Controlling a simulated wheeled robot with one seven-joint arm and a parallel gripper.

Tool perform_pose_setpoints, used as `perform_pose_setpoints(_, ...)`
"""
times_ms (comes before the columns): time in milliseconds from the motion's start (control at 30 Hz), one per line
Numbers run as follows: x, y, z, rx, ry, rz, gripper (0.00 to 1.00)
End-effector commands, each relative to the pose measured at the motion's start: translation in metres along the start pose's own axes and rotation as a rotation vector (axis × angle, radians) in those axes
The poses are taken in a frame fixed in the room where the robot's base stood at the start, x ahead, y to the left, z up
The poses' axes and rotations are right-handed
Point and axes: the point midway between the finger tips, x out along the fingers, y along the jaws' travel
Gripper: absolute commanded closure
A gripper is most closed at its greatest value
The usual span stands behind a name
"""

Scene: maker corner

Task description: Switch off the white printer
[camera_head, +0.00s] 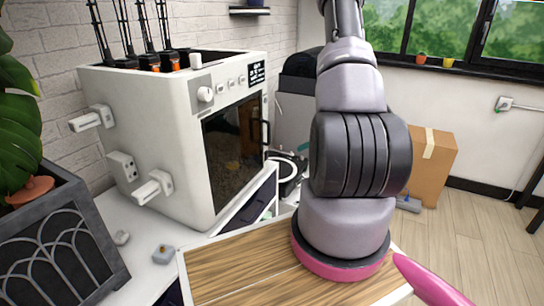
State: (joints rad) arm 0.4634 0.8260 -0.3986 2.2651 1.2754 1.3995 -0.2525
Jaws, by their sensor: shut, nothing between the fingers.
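The white printer (160,130), a large box with a dark glass front door (235,150), stands on a white worktop at the left. Its upper front has a round knob (205,94), a few small buttons (230,82) and a black label (256,73) too small to read. Its left side has two protruding white handle-like parts (92,118) (153,187) and a small plate with dark spots (122,165). I cannot tell which part is the power switch, or whether the printer is on. My arm rises right of the printer and leaves the top edge; my gripper is not in view.
A dark planter (60,245) with a leafy plant stands left of the printer. Small grey items (163,254) lie on the worktop (135,255) in front. A cardboard box (432,160) stands at the right. The wooden floor (480,235) is open there.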

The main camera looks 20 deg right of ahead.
Motion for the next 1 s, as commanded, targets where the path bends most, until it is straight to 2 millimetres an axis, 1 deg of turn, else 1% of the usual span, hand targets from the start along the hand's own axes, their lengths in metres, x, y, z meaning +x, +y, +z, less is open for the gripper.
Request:
perform_pose_setpoints(333, 0.0, -0.001, -0.002, 0.004, 0.001, -0.003, 1.0)
perform_pose_setpoints(467, 0.007, 0.0, -0.002, 0.003, 0.001, 0.0, 1.0)
perform_pose_setpoints(567, 0.02, 0.001, -0.002, 0.004, 0.001, 0.002, 1.0)
perform_pose_setpoints(900, 0.091, 0.001, -0.002, 0.002, 0.002, 0.003, 1.0)
perform_pose_setpoints(967, 0.103, 0.001, -0.002, 0.002, 0.002, 0.002, 1.0)
perform_pose_setpoints(1000, 0.107, 0.0, 0.004, -0.001, 0.0, 0.001, 1.0)
